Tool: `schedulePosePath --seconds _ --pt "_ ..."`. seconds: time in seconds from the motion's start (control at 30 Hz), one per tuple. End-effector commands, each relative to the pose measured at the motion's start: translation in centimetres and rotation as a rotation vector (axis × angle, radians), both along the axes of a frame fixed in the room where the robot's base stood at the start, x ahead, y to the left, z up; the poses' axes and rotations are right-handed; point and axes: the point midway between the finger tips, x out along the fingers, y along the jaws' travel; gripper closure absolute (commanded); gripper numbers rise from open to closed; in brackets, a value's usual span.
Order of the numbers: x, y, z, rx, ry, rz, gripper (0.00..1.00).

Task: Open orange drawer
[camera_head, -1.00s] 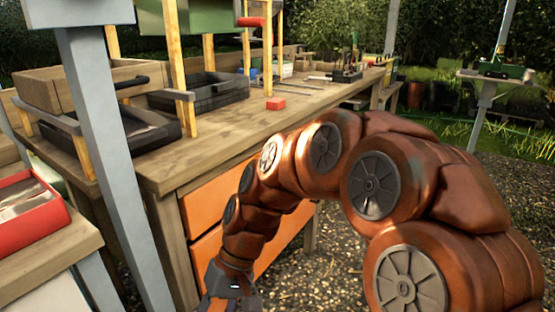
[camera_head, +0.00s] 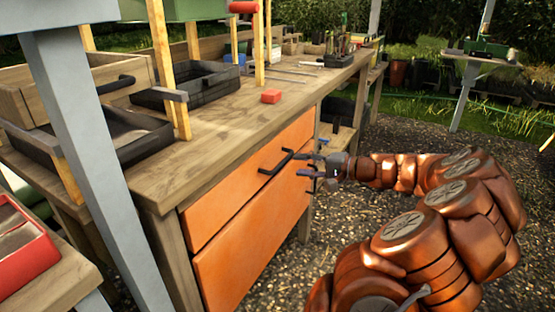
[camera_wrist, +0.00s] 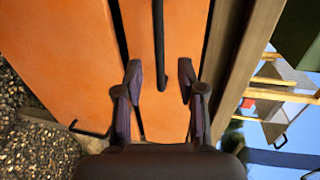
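The workbench has two orange drawer fronts, an upper drawer (camera_head: 235,187) and a lower drawer (camera_head: 245,250); both look shut. The upper drawer has a black bar handle (camera_head: 275,162). My gripper (camera_head: 308,170) is at the right end of this handle, in front of the drawer. In the wrist view, my gripper (camera_wrist: 160,82) has its two fingers apart, one on each side of the black handle (camera_wrist: 158,40). I see gaps between the fingers and the bar. A second black handle (camera_wrist: 88,132) shows on the lower drawer (camera_wrist: 60,60).
A grey post (camera_head: 90,140) stands at the left, by a red tray (camera_head: 20,250). Gravel ground (camera_head: 340,240) in front of the drawers is open.

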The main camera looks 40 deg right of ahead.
Motion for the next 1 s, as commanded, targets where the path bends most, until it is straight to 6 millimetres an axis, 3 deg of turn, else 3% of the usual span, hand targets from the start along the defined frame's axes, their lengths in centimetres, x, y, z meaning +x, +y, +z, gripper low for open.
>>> schedulePosePath --seconds 0.17,0.6,1.0 --pt "0.8 -0.3 -0.4 0.003 -0.004 -0.016 0.61" --pt "6.4 1.5 -1.6 0.003 -0.003 -0.011 0.61" --pt "7.1 1.7 -1.7 0.002 -0.004 -0.012 0.61"
